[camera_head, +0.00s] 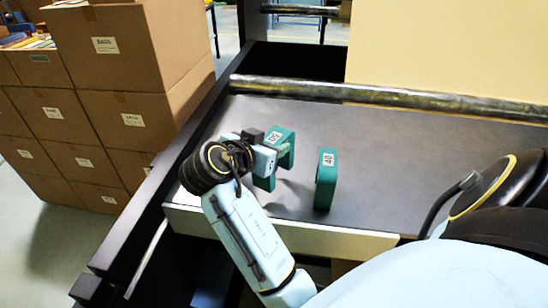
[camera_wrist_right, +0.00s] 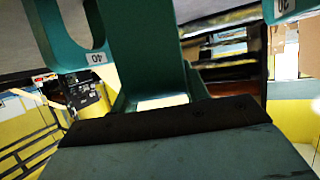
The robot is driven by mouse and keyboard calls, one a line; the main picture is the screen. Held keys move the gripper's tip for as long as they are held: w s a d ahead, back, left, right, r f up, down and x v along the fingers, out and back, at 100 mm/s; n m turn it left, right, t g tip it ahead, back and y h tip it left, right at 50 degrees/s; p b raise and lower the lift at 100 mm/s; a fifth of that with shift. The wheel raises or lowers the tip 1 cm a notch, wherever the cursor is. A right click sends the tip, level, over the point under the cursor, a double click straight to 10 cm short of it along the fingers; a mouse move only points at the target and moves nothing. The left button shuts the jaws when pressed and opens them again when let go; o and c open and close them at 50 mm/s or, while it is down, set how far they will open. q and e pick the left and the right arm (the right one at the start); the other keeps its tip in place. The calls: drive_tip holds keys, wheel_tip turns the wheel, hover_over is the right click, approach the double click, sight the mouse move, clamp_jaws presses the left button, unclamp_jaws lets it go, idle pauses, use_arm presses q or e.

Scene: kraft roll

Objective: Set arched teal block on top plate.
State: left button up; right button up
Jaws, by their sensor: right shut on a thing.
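An arched teal block (camera_head: 284,139) with a white number label is at my right gripper (camera_head: 262,158) in the head view. My right gripper is shut on this block and covers part of it; I cannot tell whether its feet touch the dark grey plate (camera_head: 410,165). A second teal block (camera_head: 327,178), labelled 40, stands upright on the plate to the right, apart from the gripper. The right wrist view shows a broad teal piece (camera_wrist_right: 150,50) close up, with labelled teal parts on both sides. My left gripper is not in view.
A metal roller bar (camera_head: 400,103) crosses behind the plate, with a tan sheet (camera_head: 440,50) beyond it. A pale front edge (camera_head: 300,238) borders the plate. Stacked cardboard boxes (camera_head: 120,85) stand at left. The plate is clear right of the 40 block.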

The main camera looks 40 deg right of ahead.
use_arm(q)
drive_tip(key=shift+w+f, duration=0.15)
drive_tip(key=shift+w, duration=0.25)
use_arm(e)
wheel_tip(320, 180, down, 4)
drive_tip(key=shift+f, duration=0.1)
drive_tip(key=shift+f+b, duration=0.2)
drive_tip(key=shift+b, duration=0.15)
drive_tip(key=o, duration=1.2)
drive_tip(key=shift+c, duration=0.2)
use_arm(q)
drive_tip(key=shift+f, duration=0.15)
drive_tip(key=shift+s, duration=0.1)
use_arm(e)
drive_tip(key=shift+r, duration=0.15)
